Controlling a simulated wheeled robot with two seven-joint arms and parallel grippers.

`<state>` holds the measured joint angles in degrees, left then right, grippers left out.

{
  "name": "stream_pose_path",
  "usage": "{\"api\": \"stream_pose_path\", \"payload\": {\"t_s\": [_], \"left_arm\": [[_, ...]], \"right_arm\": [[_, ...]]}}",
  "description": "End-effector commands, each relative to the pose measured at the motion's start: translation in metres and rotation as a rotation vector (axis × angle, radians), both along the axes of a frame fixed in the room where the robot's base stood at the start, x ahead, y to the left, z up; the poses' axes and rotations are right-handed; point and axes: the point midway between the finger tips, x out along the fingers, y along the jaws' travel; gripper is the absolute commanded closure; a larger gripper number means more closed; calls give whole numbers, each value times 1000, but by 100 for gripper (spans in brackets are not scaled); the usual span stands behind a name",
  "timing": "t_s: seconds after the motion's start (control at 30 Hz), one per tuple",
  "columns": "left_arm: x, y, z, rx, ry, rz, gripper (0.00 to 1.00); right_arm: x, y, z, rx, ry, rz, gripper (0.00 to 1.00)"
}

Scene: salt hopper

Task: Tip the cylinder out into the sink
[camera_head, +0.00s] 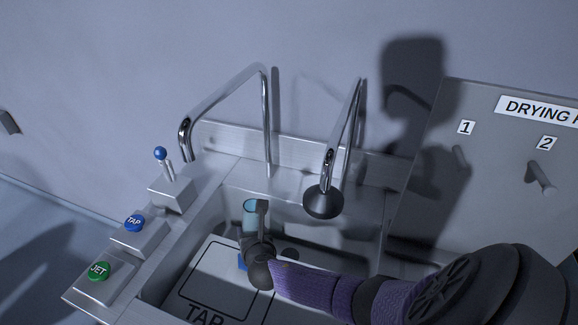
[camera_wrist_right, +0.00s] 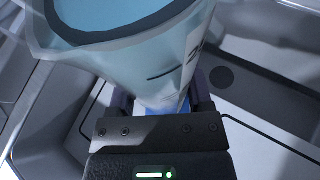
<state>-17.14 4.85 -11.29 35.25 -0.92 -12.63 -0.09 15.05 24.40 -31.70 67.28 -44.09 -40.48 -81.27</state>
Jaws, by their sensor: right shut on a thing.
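The cylinder (camera_head: 250,211) is a clear vessel with pale blue liquid, held over the sink basin (camera_head: 285,212). In the right wrist view the cylinder (camera_wrist_right: 130,62) fills the upper middle, with its wide mouth at the top and dark marks on its side. My right gripper (camera_head: 256,238) is shut on the cylinder below the mouth; its fingers partly show in the wrist view (camera_wrist_right: 160,108). In the head view the cylinder looks roughly upright, and the gripper hides part of it. My left gripper is out of view.
A curved tap spout (camera_head: 186,135) and a black-headed spout (camera_head: 323,202) stand over the sink. A blue-knobbed lever (camera_head: 160,154), a TAP button (camera_head: 134,222) and a JET button (camera_head: 99,270) line the left rim. A drying panel (camera_head: 490,160) with pegs stands right.

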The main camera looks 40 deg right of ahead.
Motion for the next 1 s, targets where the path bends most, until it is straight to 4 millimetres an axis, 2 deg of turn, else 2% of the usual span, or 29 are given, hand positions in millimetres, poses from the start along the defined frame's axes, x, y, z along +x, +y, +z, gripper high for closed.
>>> {"api": "stream_pose_path", "payload": {"t_s": [0.37,1.0], "left_arm": [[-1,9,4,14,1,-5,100],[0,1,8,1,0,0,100]], "right_arm": [[0,-1,3,50,-5,0,100],[0,-2,6,120,-7,0,100]]}}
